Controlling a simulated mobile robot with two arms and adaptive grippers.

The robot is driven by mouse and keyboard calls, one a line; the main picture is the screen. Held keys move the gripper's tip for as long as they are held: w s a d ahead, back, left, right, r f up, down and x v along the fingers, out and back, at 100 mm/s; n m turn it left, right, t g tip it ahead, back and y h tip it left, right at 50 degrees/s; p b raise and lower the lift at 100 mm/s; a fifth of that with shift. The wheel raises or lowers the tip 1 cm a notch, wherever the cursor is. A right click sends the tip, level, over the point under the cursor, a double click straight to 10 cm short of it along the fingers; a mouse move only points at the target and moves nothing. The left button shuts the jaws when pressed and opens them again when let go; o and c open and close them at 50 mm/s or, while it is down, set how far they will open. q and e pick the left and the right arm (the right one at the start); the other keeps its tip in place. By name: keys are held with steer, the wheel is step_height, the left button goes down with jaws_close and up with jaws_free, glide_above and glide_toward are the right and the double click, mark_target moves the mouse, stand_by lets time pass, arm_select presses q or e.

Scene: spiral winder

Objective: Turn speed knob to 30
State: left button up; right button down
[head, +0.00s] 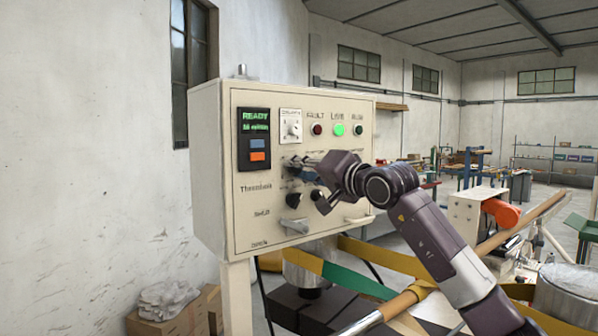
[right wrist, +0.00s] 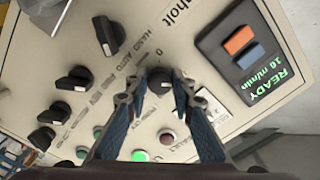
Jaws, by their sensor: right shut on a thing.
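The cream control panel (head: 350,104) stands at the left of the head view, with dark knobs on its front. My right gripper (head: 299,164) reaches the panel from the right, fingertips at its face below the lamps. In the right wrist view its blue-padded fingers close on both sides of a dark round knob (right wrist: 168,76). In the head view this knob is mostly hidden by the fingers. The digital display (head: 255,122) shows READY in green with a smaller line under it that looks like 16 m/min. The knob's own label and scale are not readable. My left gripper is out of view.
Another black knob (right wrist: 105,35) sits near the gripped one, and several more follow along the panel. Lamps sit close by; the green one (head: 339,129) is lit. Yellow and green straps (head: 346,280) cross below the panel. A cardboard box (head: 170,321) stands at lower left.

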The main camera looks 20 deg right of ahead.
steer(key=m+b, duration=0.1)
steer(key=m, duration=0.3)
steer(key=shift+b, duration=0.35)
steer(key=m+b, duration=0.1)
steer(key=m, duration=0.3)
steer(key=shift+m+b, duration=0.3)
steer(key=shift+b, duration=0.05)
steer(key=m+b, duration=0.1)
steer(key=m, duration=0.3)
steer(key=shift+m+b, duration=0.3)
steer(key=shift+b, duration=0.05)
steer(key=m+b, duration=0.1)
steer(key=m, duration=0.3)
steer(key=m+b, duration=0.2)
steer(key=m, duration=0.3)
steer(key=shift+f, duration=0.1)
steer(key=m+b, duration=0.1)
steer(key=m, duration=0.3)
steer(key=shift+m, duration=0.3)
steer(key=m+b, duration=0.1)
steer(key=m, duration=0.3)
steer(key=shift+b, duration=0.3)
steer(key=shift+m+b, duration=0.5)
steer(key=shift+m, duration=1.6)
